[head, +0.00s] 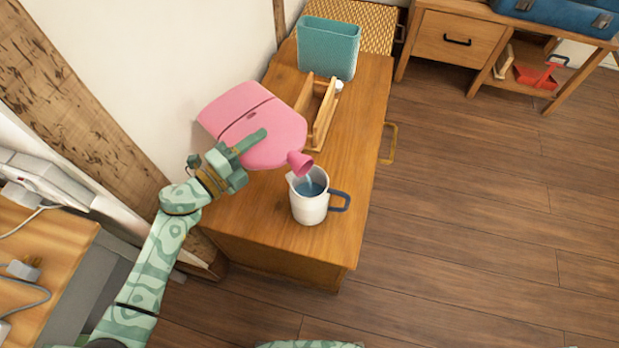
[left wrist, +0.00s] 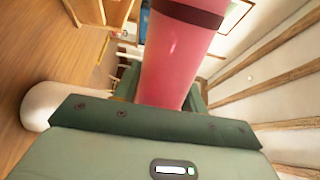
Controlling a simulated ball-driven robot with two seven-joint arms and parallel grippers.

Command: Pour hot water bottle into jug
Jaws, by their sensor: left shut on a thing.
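A pink hot water bottle (head: 259,127) is held tilted above the wooden cabinet top, its neck pointing down to the lower right. My left gripper (head: 243,150) is shut on its body; the bottle also fills the middle of the left wrist view (left wrist: 180,55). A white jug (head: 309,205) with a dark blue handle stands upright on the cabinet near its front end. The bottle's mouth is just over the jug's rim, and a thin stream of water falls into it. Blue water shows inside the jug. My right gripper is not in view.
The jug stands on a wooden cabinet (head: 240,215). Behind it are a small wooden rack (head: 322,112) and a teal ribbed bin (head: 329,47). A wooden desk (head: 456,40) stands at the back right. The floor to the right is clear.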

